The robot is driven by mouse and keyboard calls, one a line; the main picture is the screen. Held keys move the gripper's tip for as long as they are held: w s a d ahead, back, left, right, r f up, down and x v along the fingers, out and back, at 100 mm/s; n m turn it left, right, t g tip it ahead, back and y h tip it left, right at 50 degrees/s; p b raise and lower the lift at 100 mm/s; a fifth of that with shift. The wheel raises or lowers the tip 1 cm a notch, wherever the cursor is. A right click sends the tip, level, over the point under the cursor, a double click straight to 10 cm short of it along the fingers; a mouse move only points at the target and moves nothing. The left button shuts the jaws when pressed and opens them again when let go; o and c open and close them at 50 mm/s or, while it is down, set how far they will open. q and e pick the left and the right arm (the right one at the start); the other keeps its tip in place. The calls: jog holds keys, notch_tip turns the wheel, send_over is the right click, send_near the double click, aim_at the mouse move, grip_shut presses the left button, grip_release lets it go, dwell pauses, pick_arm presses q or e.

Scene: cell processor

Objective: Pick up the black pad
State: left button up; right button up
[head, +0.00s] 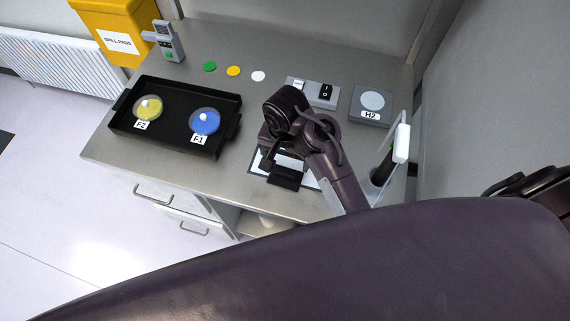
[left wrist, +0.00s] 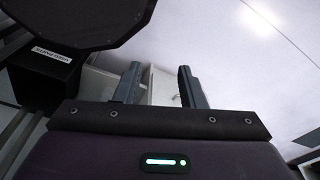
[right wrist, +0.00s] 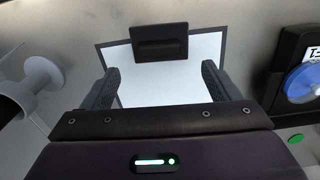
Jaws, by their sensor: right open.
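The black pad (head: 285,178), a small dark block with a recessed face, lies on a white sheet with a dark border (head: 312,181). In the right wrist view, the pad (right wrist: 160,42) is just beyond the fingertips, roughly centred between them. My right gripper (right wrist: 159,72) is open and empty above the sheet, with its fingers apart on either side. In the head view, my right arm hides part of the sheet. My left gripper (left wrist: 159,80) is open and empty in the left wrist view, away from the pad.
A black tray (head: 176,139) with a yellow dish (head: 150,107) and a blue dish (head: 206,120) stands on the left of the bench. Several coloured discs, a switch box (head: 322,95) and the H2 plate (head: 371,104) are at the back. An upright stand (head: 401,145) is close on the right.

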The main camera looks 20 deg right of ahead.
aim_at(285, 172)
jog(key=shift+s+a+f+p, duration=0.1)
jog(key=shift+s+f+p, duration=0.1)
jog(key=shift+f, duration=0.2)
jog(key=shift+s+f+p, duration=0.15)
jog(key=shift+f+p, duration=0.05)
jog(key=shift+f, duration=0.2)
notch_tip(285, 172, down, 2)
jog(key=shift+w+f+p, duration=0.1)
jog(key=shift+f+p, duration=0.05)
jog(key=shift+p, duration=0.5)
jog(key=shift+w+f, duration=0.2)
jog(key=shift+f, duration=1.05)
jog(key=c, duration=0.9)
pick_arm(q)
jog(key=s, duration=0.1)
jog(key=s+r, duration=0.2)
jog(key=shift+a+r, duration=0.1)
jog(key=shift+a, duration=0.2)
pick_arm(e)
jog(key=shift+c, duration=0.9)
